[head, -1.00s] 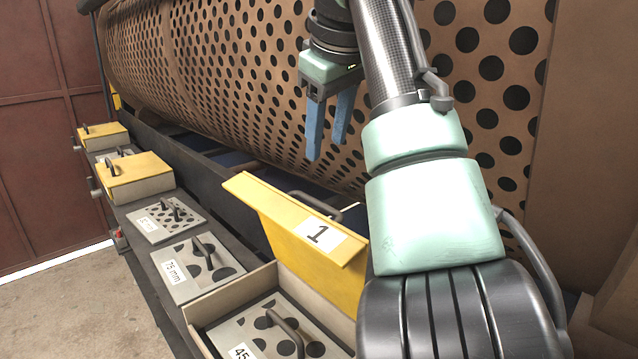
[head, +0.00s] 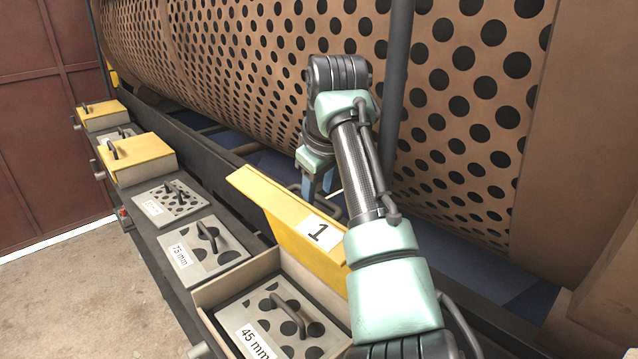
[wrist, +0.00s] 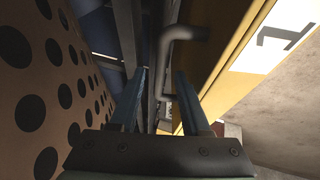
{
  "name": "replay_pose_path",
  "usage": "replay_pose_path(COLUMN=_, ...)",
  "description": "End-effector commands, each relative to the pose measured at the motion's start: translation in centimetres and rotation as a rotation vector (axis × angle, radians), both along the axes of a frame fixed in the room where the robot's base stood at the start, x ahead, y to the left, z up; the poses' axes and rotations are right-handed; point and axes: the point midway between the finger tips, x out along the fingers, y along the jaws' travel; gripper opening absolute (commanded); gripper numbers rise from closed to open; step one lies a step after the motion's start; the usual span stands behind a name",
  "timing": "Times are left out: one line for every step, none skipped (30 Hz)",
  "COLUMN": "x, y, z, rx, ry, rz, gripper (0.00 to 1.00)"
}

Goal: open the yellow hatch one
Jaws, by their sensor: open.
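The yellow hatch lid marked 1 (head: 290,222) stands raised, tilted up from the back edge of its box (head: 240,280). The box is open, with a 45 mm perforated plate (head: 262,318) and its handle showing inside. My gripper (head: 318,188) is behind the lid, on the drum side, fingers pointing down. In the wrist view my gripper (wrist: 161,78) is open, and the lid's grey bent handle (wrist: 166,60) shows between the fingers. I cannot tell whether the fingers touch it.
The perforated drum (head: 450,110) is close behind my gripper, and a dark upright post (head: 398,70) stands near my arm. Two shut yellow hatches (head: 140,150) and more perforated plates (head: 203,247) line the ledge to the left. The floor at lower left is clear.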

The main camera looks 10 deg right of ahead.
Motion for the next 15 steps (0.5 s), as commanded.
replay_pose_path(x=0.0, y=0.01, z=-0.04, rx=0.0, ry=0.0, rz=0.0, gripper=0.47)
replay_pose_path(x=0.0, y=0.01, z=-0.04, rx=0.0, ry=0.0, rz=0.0, gripper=0.47)
replay_pose_path(x=-0.01, y=0.0, z=-0.05, rx=0.0, ry=0.0, rz=0.0, gripper=0.47)
replay_pose_path(x=-0.01, y=0.0, z=-0.04, rx=0.0, ry=0.0, rz=0.0, gripper=0.47)
replay_pose_path(x=-0.01, y=0.01, z=-0.03, rx=0.0, ry=0.0, rz=0.0, gripper=0.43)
replay_pose_path(x=-0.01, y=0.0, z=-0.03, rx=0.0, ry=0.0, rz=0.0, gripper=0.36)
replay_pose_path(x=-0.01, y=0.0, z=-0.02, rx=0.0, ry=0.0, rz=0.0, gripper=0.31)
replay_pose_path(x=-0.01, y=0.0, z=-0.02, rx=0.0, ry=0.0, rz=0.0, gripper=0.25)
replay_pose_path(x=-0.01, y=0.0, z=-0.01, rx=0.0, ry=0.0, rz=0.0, gripper=0.18)
replay_pose_path(x=-0.01, y=0.0, z=-0.01, rx=0.0, ry=0.0, rz=0.0, gripper=0.13)
replay_pose_path(x=-0.02, y=0.0, z=0.0, rx=0.0, ry=0.0, rz=0.0, gripper=0.07)
replay_pose_path(x=-0.02, y=0.0, z=0.0, rx=0.0, ry=0.0, rz=0.0, gripper=0.0)
replay_pose_path(x=-0.02, y=0.0, z=0.01, rx=0.0, ry=0.0, rz=0.0, gripper=0.0)
replay_pose_path(x=-0.02, y=-0.01, z=0.01, rx=0.0, ry=0.0, rz=0.0, gripper=0.0)
replay_pose_path(x=-0.02, y=-0.01, z=0.01, rx=0.0, ry=0.0, rz=0.0, gripper=0.0)
